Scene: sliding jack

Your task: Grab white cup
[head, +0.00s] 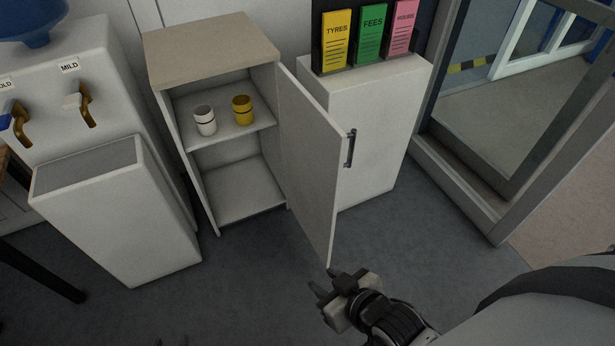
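The white cup (205,121) stands upright on the upper shelf of an open cabinet, on the left side of the shelf. It has a dark band around it. A yellow cup (242,110) stands to its right on the same shelf, apart from it. My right gripper (326,282) is at the lower middle of the head view, its arm coming in from the lower right. Its two fingers are apart with nothing between them. It is below the cabinet door's lower corner, well away from the cups. My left gripper is not in view.
The cabinet door (313,160) stands swung open to the right, with a dark handle (350,148). A white bin (115,215) and a water dispenser (60,90) stand at left. A white cabinet (375,130) with folders is behind the door. The floor in front is clear.

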